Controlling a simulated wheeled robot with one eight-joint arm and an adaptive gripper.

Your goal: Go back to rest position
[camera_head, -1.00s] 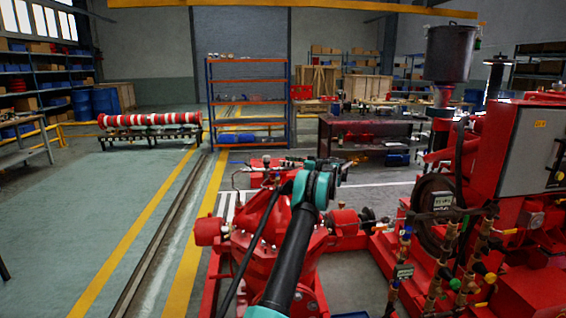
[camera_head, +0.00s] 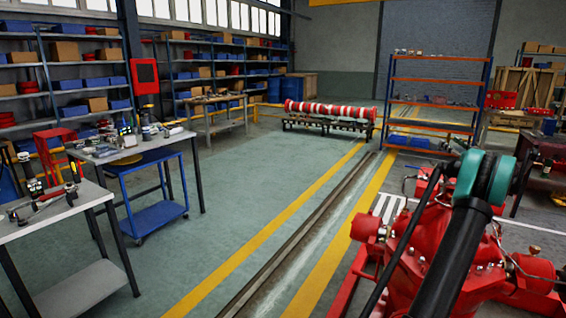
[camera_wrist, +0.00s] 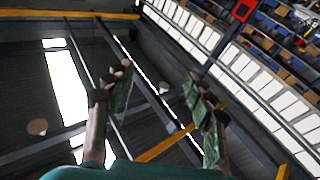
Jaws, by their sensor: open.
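My gripper (camera_wrist: 158,110) shows in the wrist view with its two fingers spread apart and nothing between them. It points up toward the roof and the high windows. In the head view my black and teal arm rises at the right, in front of the red pump (camera_head: 435,240); the gripper itself cannot be made out there.
Two workbenches with tools (camera_head: 75,205) (camera_head: 130,150) and a blue cart (camera_head: 155,195) stand at the left. A striped red and white pipe (camera_head: 330,110) lies on a rack behind. An orange and blue shelf (camera_head: 435,97) stands at the back. The green floor in the middle is clear.

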